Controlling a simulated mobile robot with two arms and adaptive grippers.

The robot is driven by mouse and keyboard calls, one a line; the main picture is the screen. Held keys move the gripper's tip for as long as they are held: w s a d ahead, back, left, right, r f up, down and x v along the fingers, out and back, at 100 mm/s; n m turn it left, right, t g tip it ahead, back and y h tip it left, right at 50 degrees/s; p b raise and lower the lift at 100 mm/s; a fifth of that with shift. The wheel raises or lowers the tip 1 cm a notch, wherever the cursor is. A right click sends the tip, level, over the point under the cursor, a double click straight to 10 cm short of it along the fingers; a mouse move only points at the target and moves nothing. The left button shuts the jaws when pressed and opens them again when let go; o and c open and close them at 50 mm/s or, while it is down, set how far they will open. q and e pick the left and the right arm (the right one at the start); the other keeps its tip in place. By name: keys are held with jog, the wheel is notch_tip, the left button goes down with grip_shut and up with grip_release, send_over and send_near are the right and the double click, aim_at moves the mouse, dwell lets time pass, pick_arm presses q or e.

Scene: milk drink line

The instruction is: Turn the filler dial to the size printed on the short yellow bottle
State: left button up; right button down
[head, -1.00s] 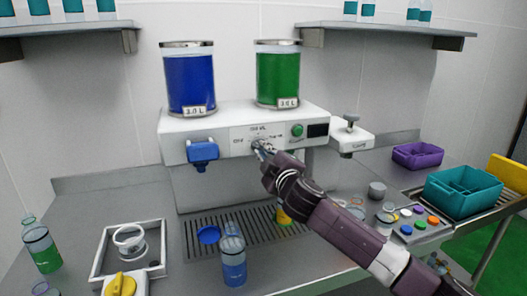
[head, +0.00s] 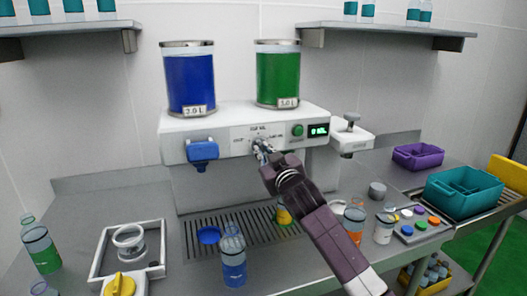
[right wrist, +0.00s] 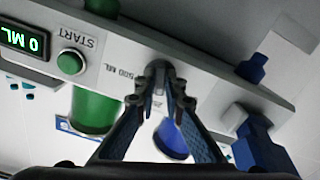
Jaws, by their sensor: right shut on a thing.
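The white filler (head: 215,140) stands at the back of the counter. Its dial (head: 259,146) is on the front panel, with size marks around it. My right gripper (head: 262,150) is shut on the dial. In the right wrist view its fingertips (right wrist: 161,88) meet at the dial, beside a "500 ML" mark. The dial's pointer is hidden by the fingers. A short yellow bottle (head: 284,214) stands on the drip grate, partly behind my right arm; its print is not legible. The green START button (right wrist: 70,63) and a display (right wrist: 24,40) reading 0 ML are nearby. My left gripper is not in view.
Blue (head: 190,80) and green (head: 278,75) tanks sit on the filler. A blue spout (head: 202,151) is left of the dial. A blue bottle (head: 233,262) stands before the grate. Bottles and a cap tray (head: 433,238) are at the right.

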jog(key=m, duration=0.3)
jog(key=shift+a+m+p, duration=0.1)
jog(key=shift+m+p, duration=0.2)
dwell(0.3)
jog(key=c, duration=2)
grip_release()
jog(key=v, duration=1.2)
jog(key=shift+r, duration=0.1)
